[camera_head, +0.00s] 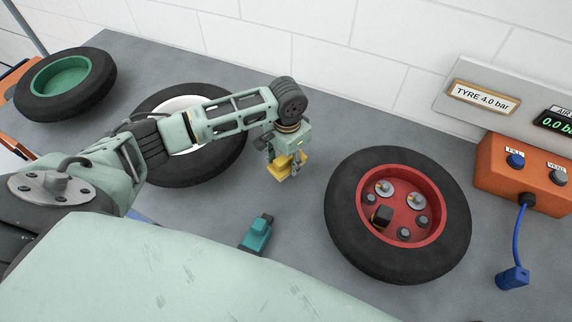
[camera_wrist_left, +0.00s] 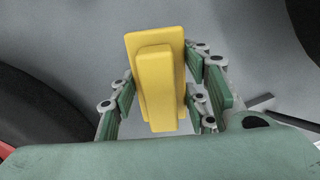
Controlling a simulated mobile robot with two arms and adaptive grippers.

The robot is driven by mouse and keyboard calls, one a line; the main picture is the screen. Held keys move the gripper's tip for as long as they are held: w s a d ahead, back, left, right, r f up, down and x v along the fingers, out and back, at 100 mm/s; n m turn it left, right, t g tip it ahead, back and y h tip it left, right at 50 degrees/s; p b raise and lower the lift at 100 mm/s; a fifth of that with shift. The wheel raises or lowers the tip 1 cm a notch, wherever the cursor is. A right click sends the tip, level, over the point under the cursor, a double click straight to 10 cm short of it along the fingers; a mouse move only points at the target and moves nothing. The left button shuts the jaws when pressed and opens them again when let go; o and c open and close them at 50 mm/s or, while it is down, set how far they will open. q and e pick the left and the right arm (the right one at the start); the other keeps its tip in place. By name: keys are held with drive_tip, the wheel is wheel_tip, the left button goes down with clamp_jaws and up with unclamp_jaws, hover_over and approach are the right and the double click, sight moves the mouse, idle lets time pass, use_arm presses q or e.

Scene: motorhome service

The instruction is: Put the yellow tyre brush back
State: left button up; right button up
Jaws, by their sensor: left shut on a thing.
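The yellow tyre brush (camera_head: 281,168) is under my left gripper (camera_head: 290,164) in the head view, between the white-hubbed tyre and the red-hubbed tyre. In the left wrist view the brush (camera_wrist_left: 158,85) stands between the green fingers of my left gripper (camera_wrist_left: 160,100), which is shut on it. Grey bench surface shows around the brush; I cannot tell whether it touches the bench. The lower part of the brush is hidden. My right gripper is in neither view.
A red-hubbed tyre (camera_head: 343,222) lies at right, with loose parts in its hub. A white-hubbed tyre (camera_head: 222,165) and a green-hubbed tyre (camera_head: 97,84) lie at left. A teal object (camera_head: 257,235) lies in front. An orange control box (camera_head: 520,178) and blue connector (camera_head: 512,278) are at far right.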

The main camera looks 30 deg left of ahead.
sight(287, 166)
use_arm(q)
wheel_tip(287, 166, down, 3)
drive_tip(key=shift+f, duration=0.25)
drive_tip(key=o, duration=1)
drive_tip(key=shift+f, duration=0.1)
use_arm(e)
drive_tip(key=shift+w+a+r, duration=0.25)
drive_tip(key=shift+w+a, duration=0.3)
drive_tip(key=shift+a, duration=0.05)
use_arm(q)
drive_tip(key=shift+r, duration=0.35)
wheel_tip(287, 166, up, 12)
drive_tip(key=shift+f+b, duration=0.2)
drive_tip(key=shift+b, duration=0.25)
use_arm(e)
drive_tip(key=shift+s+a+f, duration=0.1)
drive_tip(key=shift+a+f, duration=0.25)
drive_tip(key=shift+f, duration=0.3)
